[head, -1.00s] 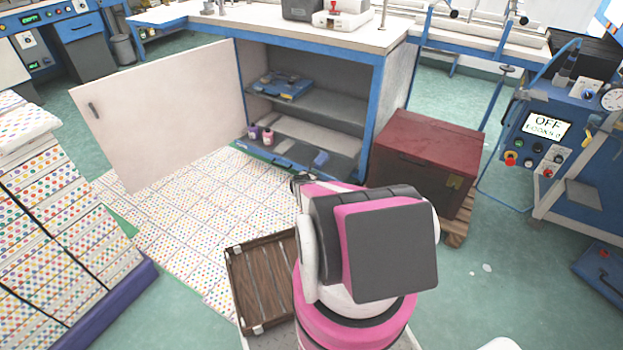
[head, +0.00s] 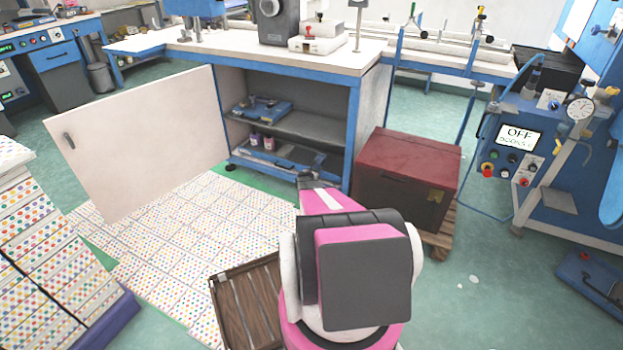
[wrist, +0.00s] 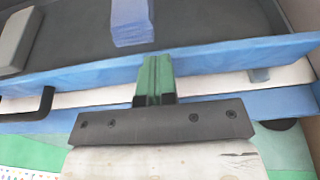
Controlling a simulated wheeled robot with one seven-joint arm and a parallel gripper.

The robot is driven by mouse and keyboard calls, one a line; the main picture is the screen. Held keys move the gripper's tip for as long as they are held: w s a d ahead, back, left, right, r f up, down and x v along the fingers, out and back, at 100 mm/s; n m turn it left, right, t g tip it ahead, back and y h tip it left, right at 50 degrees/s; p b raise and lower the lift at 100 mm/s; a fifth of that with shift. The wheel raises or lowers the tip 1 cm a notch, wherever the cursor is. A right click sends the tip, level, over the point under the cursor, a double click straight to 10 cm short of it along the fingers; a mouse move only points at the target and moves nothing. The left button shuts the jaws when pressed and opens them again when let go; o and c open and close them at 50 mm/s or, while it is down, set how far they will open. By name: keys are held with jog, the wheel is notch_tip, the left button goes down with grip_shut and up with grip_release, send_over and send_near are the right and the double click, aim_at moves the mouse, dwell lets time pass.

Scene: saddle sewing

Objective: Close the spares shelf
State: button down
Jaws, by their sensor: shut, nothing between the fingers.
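The spares shelf looks to be the low blue-edged shelf (head: 275,166) in the blue-framed cabinet under the workbench. The cabinet's white door (head: 140,140) stands wide open to the left, with a dark handle on its free edge. In the wrist view, the blue front edge (wrist: 230,58) runs across the picture, with a pale strip and another blue bar below it and a black handle at the left. My gripper (wrist: 152,68) is shut and empty, its green fingers overlapping this edge; I cannot tell if they touch it. In the head view, my arm partly hides the cabinet's lower right corner.
Small bottles (head: 262,142) and a blue tray (head: 262,108) sit inside the cabinet. A dark red chest (head: 408,180) on a pallet stands right of it. Dotted boxes (head: 45,240) are stacked at left. Dotted flooring lies before the cabinet.

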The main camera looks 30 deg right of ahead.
jog(key=shift+w+d, duration=0.55)
jog(key=shift+d, duration=0.15)
jog(key=shift+s+a, duration=0.25)
jog(key=shift+a, duration=0.2)
jog(key=f+v, duration=0.1)
jog(key=v, duration=1.3)
jog(key=s+a+r+m+g+y, duration=0.1)
jog(key=s+a+r+m+g, duration=0.2)
jog(key=s+a+r+m, duration=0.5)
jog(key=s+a+r+m+g+y, duration=0.1)
jog(key=s+a+r+m+g, duration=0.25)
jog(key=s+r+m, duration=0.55)
jog(key=s+a+r+m+g+y, duration=0.1)
jog(key=s+a+r+m+y, duration=0.3)
jog(key=s+a+r, duration=0.5)
jog(key=s+a+r+m+g+y, duration=0.1)
jog(key=s+a+r+m+y, duration=0.3)
jog(key=s+a+r, duration=0.5)
jog(key=s+a+y, duration=0.1)
jog(key=s+a, duration=0.4)
jog(key=s, duration=0.1)
jog(key=shift+s+a+r+m+y, duration=0.2)
jog(key=shift+a+r+m+y, duration=0.05)
jog(key=shift+r+m+y, duration=0.1)
